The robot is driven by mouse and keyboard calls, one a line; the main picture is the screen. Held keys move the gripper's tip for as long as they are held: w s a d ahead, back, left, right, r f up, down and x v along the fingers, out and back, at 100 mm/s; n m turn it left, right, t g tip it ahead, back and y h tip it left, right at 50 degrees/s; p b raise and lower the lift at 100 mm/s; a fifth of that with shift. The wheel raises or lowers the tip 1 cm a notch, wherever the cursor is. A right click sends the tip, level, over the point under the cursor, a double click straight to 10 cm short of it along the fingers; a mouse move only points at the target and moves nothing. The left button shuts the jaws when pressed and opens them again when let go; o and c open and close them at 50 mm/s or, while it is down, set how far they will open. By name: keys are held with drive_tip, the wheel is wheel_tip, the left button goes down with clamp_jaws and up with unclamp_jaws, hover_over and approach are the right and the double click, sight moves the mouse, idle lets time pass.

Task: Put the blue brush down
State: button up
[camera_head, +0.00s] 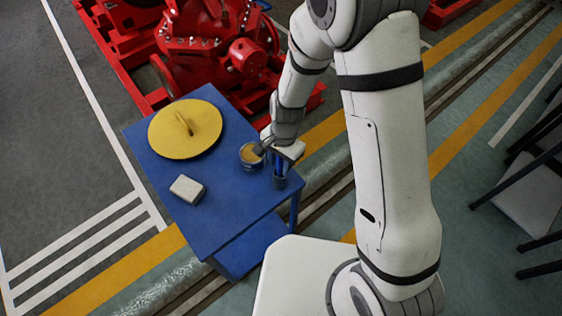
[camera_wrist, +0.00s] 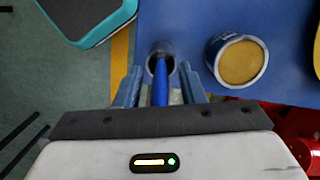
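The blue brush (camera_wrist: 160,82) stands with its lower end in a small grey cup (camera_head: 280,183) near the right edge of the blue table (camera_head: 222,215). The cup also shows in the wrist view (camera_wrist: 151,52). My gripper (camera_wrist: 160,78) is just above the cup, with one finger on each side of the brush handle. A gap shows between the handle and each finger, so the gripper is open around it. The brush's lower end is hidden inside the cup. In the head view my gripper (camera_head: 282,168) partly covers the brush.
An open tin with yellow contents (camera_head: 251,156) stands close beside the cup, left of my gripper. A round yellow lid-like disc with a handle (camera_head: 185,129) and a pale block (camera_head: 187,189) lie on the table. The table's front middle is bare. Red pump machinery (camera_head: 215,45) stands behind.

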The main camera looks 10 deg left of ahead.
wheel_tip(320, 180, up, 12)
drive_tip(key=w, duration=0.2)
drive_tip(key=s+d+r+n+t, duration=0.1)
drive_tip(key=s+d+r, duration=0.2)
drive_tip(key=d+r, duration=0.2)
drive_tip(key=s+d+r+n+t, duration=0.2)
drive_tip(key=d+r, duration=0.3)
drive_tip(key=d, duration=0.6)
drive_tip(key=s+d+r+n+t, duration=0.1)
drive_tip(key=s+d+r, duration=0.3)
drive_tip(key=d, duration=0.4)
drive_tip(key=shift+s+r+n+t+h, duration=0.3)
drive_tip(key=shift+r+n+h, duration=0.1)
drive_tip(key=shift+n, duration=0.3)
drive_tip(key=shift+a, duration=0.15)
